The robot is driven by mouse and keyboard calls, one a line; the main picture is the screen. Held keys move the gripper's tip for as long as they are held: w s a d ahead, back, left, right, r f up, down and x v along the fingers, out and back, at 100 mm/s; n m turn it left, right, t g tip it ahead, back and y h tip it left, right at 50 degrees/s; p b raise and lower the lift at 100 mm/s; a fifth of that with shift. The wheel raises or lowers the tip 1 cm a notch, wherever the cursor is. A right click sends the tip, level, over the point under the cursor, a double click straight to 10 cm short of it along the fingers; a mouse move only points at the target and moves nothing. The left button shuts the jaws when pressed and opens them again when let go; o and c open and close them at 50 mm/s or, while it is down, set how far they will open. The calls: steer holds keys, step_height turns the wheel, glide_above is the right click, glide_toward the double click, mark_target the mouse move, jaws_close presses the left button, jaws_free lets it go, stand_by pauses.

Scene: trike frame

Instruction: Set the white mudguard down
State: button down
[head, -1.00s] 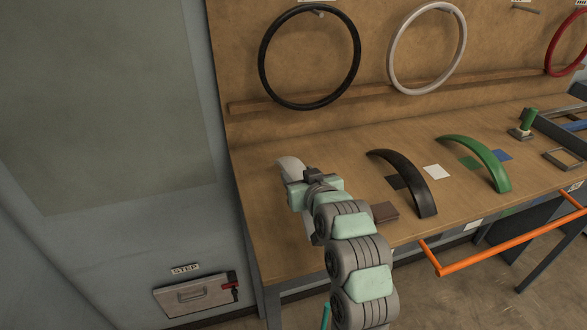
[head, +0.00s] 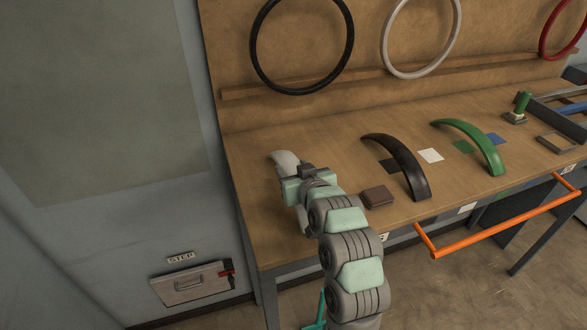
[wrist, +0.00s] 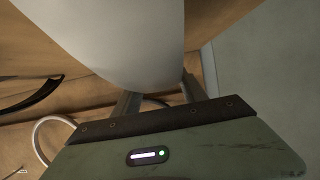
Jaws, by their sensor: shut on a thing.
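The white mudguard (head: 284,159) is over the left end of the wooden bench, largely hidden by my arm in the head view. In the wrist view the white mudguard (wrist: 110,35) fills the upper middle, broad and curved, between and beyond the fingers. My gripper (head: 301,171) is shut on it; the fingers also show at its lower edge in the wrist view (wrist: 158,98). I cannot tell whether the mudguard touches the bench top (head: 250,180).
A brown block (head: 377,197), a black mudguard (head: 408,168) and a green mudguard (head: 478,142) are right of my gripper. Flat coloured squares lie near the mudguards. An orange bar (head: 500,225) runs along the bench front. Bare bench top lies left of my gripper.

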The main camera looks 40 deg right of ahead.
steer(key=shift+f, duration=0.3)
steer(key=c, duration=0.6)
jaws_free()
steer(key=shift+o, duration=0.2)
steer(key=p+v, duration=0.1)
steer(key=v, duration=0.7)
steer(key=shift+s+a+r, duration=0.1)
steer(key=shift+s+r, duration=0.05)
steer(key=shift+s, duration=0.15)
steer(key=p, duration=0.4)
steer(key=shift+s+r, duration=0.1)
steer(key=shift+r, duration=0.25)
steer(key=p, duration=0.2)
steer(key=s+p, duration=0.1)
steer(key=p, duration=0.1)
steer(key=shift+a+r, duration=0.1)
steer(key=shift+a, duration=0.15)
steer(key=shift+s+a+p, duration=0.2)
steer(key=shift+s+p, duration=0.1)
steer(key=shift+p, duration=0.6)
